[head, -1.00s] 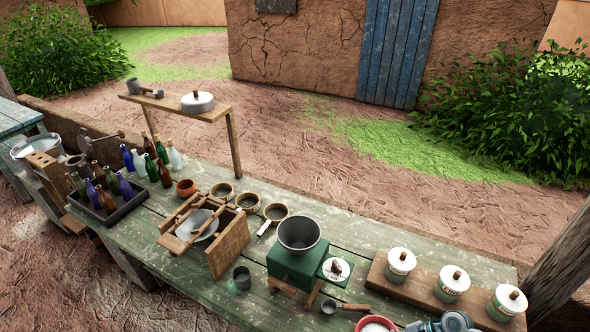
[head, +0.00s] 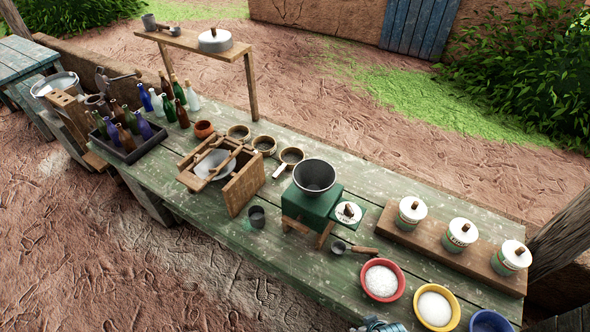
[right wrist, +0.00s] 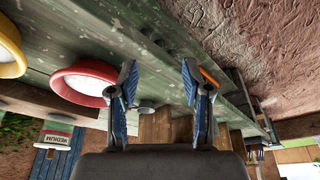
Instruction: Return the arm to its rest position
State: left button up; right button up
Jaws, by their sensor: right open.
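My right gripper (right wrist: 158,88) is open in the right wrist view, its two blue fingers apart with nothing between them. It hangs near the green table (right wrist: 160,20), beside the red bowl (right wrist: 85,85). In the head view only a small blue-grey piece of my arm shows at the bottom edge, below the yellow bowl (head: 435,307); the right gripper's fingertips are hard to make out there. My left gripper is not in view.
The green table (head: 330,268) holds a red bowl (head: 381,280) of white grains, a blue bowl (head: 491,321), lidded jars (head: 411,212) on a board, a grey hopper (head: 314,177), a wooden box (head: 244,186) and bottles (head: 181,115). Bare ground lies at the front left.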

notch_tip(320, 180, down, 31)
jog(key=s+m+g+b, duration=0.1)
jog(key=s+b, duration=0.2)
jog(key=b, duration=0.3)
jog(key=s+d+f+b, duration=0.2)
jog(key=s+f, duration=0.6)
jog(key=f, duration=0.2)
jog(key=s+d+f+g+h+b, duration=0.1)
jog(key=s+d+f+b, duration=0.1)
jog(key=s+f, duration=0.7)
jog(key=shift+s+f, duration=0.3)
jog(key=shift+f, duration=0.6)
